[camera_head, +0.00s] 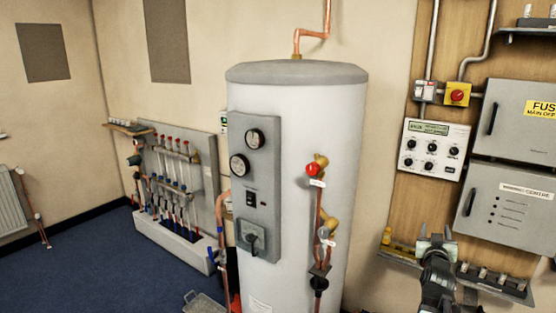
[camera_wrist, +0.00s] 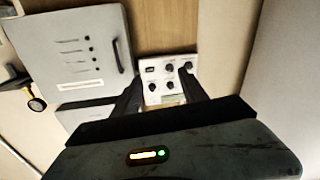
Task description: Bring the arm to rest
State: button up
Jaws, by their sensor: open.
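My gripper (camera_head: 436,240) is at the lower right of the head view, raised in front of the wooden board and the shelf with small fittings. Its jaws are open with nothing between them. In the wrist view my gripper (camera_wrist: 160,74) shows two dark fingers spread apart. Between and beyond them is the white control box with black knobs (camera_wrist: 168,78), apart from the fingers as far as I can tell. In the head view that control box (camera_head: 433,149) hangs on the board above my gripper.
A tall white cylinder tank (camera_head: 290,180) with gauges and a red-handled valve stands left of my arm. Grey cabinets (camera_head: 505,205) are on the right. A shelf (camera_head: 490,277) with small fittings is close to my arm. A pipe manifold (camera_head: 177,180) stands at the back left.

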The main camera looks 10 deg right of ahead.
jog(key=w+a+f+n+g+y, duration=0.1)
jog(key=a+f+g+y, duration=0.15)
jog(key=a+f, duration=0.4)
jog(key=w+a+f+n+g+y, duration=0.15)
jog(key=a+f+y, duration=0.25)
jog(key=a, duration=0.6)
jog(key=a+f+n+g+y, duration=0.1)
jog(key=a+f+g+y, duration=0.15)
jog(key=a+f, duration=0.5)
jog(key=s+a+f+g, duration=0.2)
jog(key=s+a+g, duration=0.2)
jog(key=s+a, duration=0.3)
jog(key=s+a+f+n+g+y+p, duration=0.1)
jog(key=s+a+g, duration=0.3)
jog(key=s+a, duration=0.4)
jog(key=a+f, duration=0.1)
jog(key=a, duration=0.1)
jog(key=shift+s+a+f+g, duration=0.15)
jog(key=shift+a+f+g, duration=0.2)
jog(key=shift+f, duration=0.05)
jog(key=c, duration=0.3)
jog(key=shift+d, duration=0.2)
